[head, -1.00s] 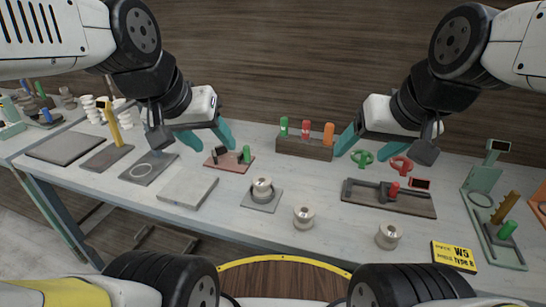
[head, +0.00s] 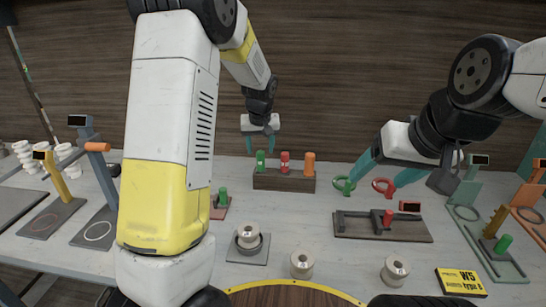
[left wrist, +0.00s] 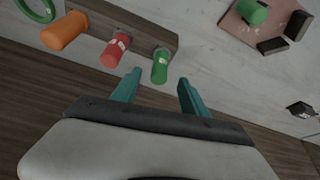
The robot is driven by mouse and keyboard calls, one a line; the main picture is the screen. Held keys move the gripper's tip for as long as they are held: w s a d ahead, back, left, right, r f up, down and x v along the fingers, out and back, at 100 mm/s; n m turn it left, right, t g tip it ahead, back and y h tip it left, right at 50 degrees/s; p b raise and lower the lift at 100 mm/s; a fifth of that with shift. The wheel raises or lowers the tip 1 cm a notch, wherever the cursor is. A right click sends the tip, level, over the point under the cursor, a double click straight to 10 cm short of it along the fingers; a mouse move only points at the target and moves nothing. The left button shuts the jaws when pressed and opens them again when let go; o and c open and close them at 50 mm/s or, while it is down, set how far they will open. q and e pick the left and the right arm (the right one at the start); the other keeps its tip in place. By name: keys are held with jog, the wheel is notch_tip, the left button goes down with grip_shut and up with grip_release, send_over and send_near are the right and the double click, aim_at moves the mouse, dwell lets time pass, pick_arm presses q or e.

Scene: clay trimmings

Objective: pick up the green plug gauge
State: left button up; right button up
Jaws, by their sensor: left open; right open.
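The green plug gauge (head: 261,158) stands at the left end of a wooden block (head: 284,182), beside a red plug (head: 285,160) and an orange plug (head: 309,162). It also shows in the left wrist view (left wrist: 160,66). My left gripper (head: 260,146) is above the block's left end. In the left wrist view its open fingers (left wrist: 160,78) are empty, with the green plug gauge just beyond and between their tips, apart from them. My right gripper (head: 373,184) is open and empty near the green ring (head: 344,186) and red ring (head: 383,187).
A dark fixture tray (head: 350,226) with a red plug lies at the front right. Another green plug stands on a reddish plate (left wrist: 233,32) left of the block. Pale spools (head: 302,264) stand on the table's front. My left arm hides part of the left table.

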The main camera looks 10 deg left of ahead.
aim_at(261, 160)
pick_arm(q)
jog(key=x, duration=0.8)
jog(key=shift+s, duration=0.15)
jog(key=shift+c, duration=0.4)
grip_shut()
